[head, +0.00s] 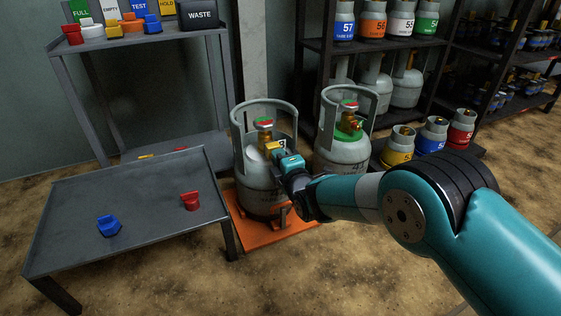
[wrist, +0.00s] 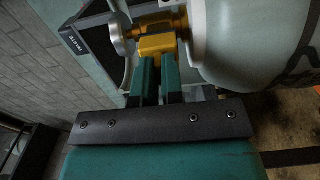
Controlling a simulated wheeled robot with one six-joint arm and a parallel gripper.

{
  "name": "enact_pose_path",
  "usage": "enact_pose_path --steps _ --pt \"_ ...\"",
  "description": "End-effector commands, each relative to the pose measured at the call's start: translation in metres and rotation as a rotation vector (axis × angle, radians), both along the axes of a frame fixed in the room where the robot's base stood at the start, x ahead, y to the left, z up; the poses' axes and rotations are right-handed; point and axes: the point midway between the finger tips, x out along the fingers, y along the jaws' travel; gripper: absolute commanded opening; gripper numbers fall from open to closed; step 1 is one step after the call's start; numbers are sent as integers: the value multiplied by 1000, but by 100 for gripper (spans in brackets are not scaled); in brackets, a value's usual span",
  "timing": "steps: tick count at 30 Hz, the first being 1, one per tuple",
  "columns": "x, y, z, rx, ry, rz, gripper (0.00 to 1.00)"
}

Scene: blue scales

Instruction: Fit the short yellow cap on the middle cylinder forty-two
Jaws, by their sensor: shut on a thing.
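My gripper (head: 287,160) is shut on the short yellow cap (head: 275,147) beside the valve of a grey cylinder (head: 259,188) in the head view. In the wrist view, the two teal fingers (wrist: 158,70) grip the yellow cap (wrist: 157,46). The brass valve (wrist: 178,24) is right by the cap, at its upper side. I cannot tell whether the cap is seated on the outlet or only against it. The jaws partly hide the cap.
A second grey cylinder (head: 343,152) with a green ring stands close to the right. A low metal table (head: 130,205) holds a blue cap (head: 109,226) and a red cap (head: 190,201). Several caps and a waste bin (head: 198,15) are on the shelf behind. Small cylinders stand at right.

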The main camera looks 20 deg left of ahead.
Motion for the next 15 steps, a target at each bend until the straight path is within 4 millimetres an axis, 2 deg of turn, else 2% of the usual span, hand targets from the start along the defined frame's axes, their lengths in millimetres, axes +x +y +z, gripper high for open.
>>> enact_pose_path --steps 5,6,9,15 --pt "2 3 -1 1 -1 0 0" --pt "3 3 0 1 -1 0 13" --pt "2 3 0 0 0 0 36" --pt "2 3 0 0 0 0 38"
